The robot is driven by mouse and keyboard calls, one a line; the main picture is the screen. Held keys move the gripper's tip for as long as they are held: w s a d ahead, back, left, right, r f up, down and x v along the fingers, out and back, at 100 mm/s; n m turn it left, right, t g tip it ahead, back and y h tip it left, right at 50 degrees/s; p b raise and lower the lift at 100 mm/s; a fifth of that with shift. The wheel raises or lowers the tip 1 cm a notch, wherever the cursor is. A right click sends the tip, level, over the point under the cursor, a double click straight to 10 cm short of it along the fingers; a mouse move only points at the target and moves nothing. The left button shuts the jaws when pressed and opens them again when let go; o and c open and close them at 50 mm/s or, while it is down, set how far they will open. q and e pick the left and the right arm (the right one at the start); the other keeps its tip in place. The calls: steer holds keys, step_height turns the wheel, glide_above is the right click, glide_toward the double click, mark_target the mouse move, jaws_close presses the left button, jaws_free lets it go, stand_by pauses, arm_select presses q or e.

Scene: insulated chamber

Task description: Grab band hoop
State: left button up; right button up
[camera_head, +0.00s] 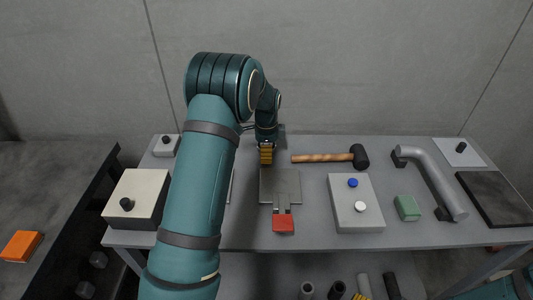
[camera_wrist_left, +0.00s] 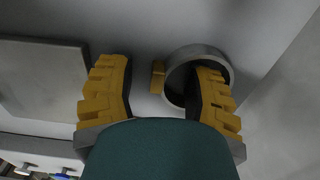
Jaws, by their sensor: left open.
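The band hoop, a grey ring (camera_wrist_left: 188,54), shows in the left wrist view with a small yellow block (camera_wrist_left: 158,77) at its left side. My left gripper (camera_wrist_left: 160,75) is open, with its two yellow ridged fingers apart. The right-hand finger overlaps the ring's opening; I cannot tell whether it is inside the ring or only in front of it. The yellow block lies between the fingers. In the head view my left gripper (camera_head: 266,154) points down at the back of the table, and the hoop is mostly hidden there. My right gripper is not in view.
The grey table (camera_head: 315,236) holds a hammer (camera_head: 325,158), a plate with a red tab (camera_head: 283,222), a box with two buttons (camera_head: 356,217), a green block (camera_head: 407,208), a bent pipe handle (camera_head: 436,180) and a cream box (camera_head: 138,190). A wall stands close behind.

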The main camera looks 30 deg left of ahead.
arm_select(q)
steer(key=shift+o, duration=0.3)
jaws_close()
steer(key=shift+r, duration=0.1)
